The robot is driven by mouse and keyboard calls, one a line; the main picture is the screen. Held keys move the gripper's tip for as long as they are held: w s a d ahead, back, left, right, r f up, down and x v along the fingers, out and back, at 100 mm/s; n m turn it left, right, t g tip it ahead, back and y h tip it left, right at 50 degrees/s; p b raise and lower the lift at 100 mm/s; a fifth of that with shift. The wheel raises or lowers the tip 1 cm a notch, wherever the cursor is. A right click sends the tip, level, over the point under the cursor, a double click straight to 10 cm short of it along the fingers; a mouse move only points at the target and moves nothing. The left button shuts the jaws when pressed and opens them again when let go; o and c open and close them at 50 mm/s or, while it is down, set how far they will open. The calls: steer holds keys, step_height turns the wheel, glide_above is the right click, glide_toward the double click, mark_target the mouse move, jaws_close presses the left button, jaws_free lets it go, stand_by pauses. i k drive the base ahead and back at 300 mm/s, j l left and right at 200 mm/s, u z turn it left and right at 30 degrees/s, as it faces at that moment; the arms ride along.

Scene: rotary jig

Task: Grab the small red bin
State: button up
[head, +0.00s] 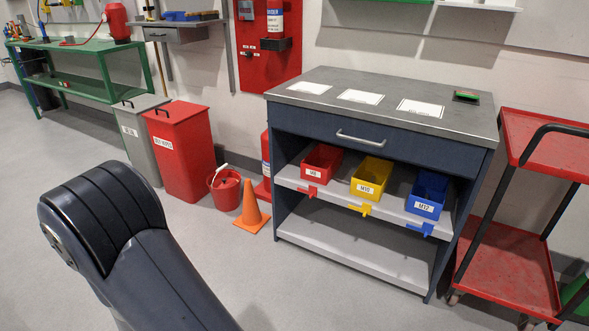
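The small red bin (320,164) is an open-topped tray with a white label on its front. It sits at the left end of the upper shelf (343,199) in the dark blue workbench, below the drawer. A red tab (307,191) hangs on the shelf edge below it. A yellow bin (370,179) and a blue bin (427,194) stand to its right on the same shelf. My arm shows at the lower left, apart from the bench. My gripper is not in view.
An orange cone (251,208), a red bucket (225,188) and a large red waste bin (180,151) stand left of the bench. A red cart (508,265) stands close on its right. The floor in front is clear. The drawer handle (359,139) juts out above the bins.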

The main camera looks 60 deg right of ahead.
mark_target(321, 164)
steer(key=i+l+z, duration=0.15)
steer(key=z, duration=0.35)
steer(key=i+l+z, duration=0.25)
steer(key=z, duration=0.25)
steer(key=i+l+z, duration=0.15)
steer(key=z, duration=0.35)
steer(key=i+z, duration=0.15)
steer(key=i, duration=0.95)
